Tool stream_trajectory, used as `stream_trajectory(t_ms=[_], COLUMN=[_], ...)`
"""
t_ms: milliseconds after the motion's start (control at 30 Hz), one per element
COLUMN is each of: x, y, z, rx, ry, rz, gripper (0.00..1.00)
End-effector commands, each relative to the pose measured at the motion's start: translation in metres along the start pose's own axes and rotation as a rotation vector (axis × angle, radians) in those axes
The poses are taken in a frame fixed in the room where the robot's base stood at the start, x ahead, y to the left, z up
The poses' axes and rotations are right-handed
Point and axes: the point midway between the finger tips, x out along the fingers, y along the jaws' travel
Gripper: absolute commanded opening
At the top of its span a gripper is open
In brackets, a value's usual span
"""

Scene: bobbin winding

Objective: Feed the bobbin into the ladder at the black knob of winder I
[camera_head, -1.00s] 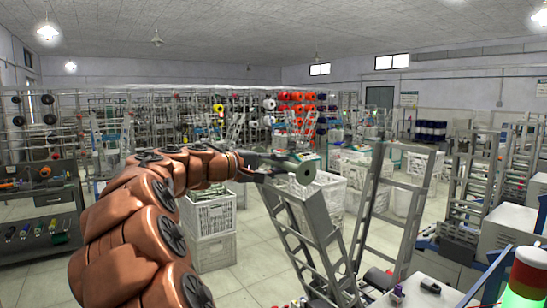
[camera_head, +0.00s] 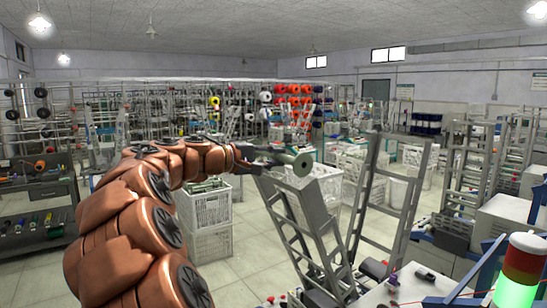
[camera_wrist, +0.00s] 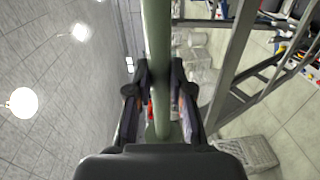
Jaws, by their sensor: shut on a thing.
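The bobbin (camera_head: 302,165) is a pale green tube with its round end facing me. My gripper (camera_head: 268,157) is shut on it and holds it nearly level in the air. In the wrist view the bobbin (camera_wrist: 157,35) runs between the two fingers (camera_wrist: 159,80). The grey metal ladder (camera_head: 308,225) has two rungged sides spread in a V. The bobbin is above the top of its left side; contact cannot be told. The ladder's right side (camera_head: 385,190) also shows in the wrist view (camera_wrist: 235,65), right of the bobbin. A small black knob-like part (camera_head: 425,274) is on the white machine top; its winder letter is unreadable.
A signal lamp (camera_head: 521,268) with red and green parts stands at the right front. White crates (camera_head: 212,240) are stacked behind my arm. A dark tool bench (camera_head: 45,195) is at the left. Open tiled floor lies between the bench and the crates.

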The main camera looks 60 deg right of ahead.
Motion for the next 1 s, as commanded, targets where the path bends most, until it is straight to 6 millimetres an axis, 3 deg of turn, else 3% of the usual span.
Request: stream_trajectory(t_ms=[1000], x=[0.025], y=[-0.044], z=[0.0], rx=[-0.001], ry=[0.0], rz=[0.0], gripper=[0.0])
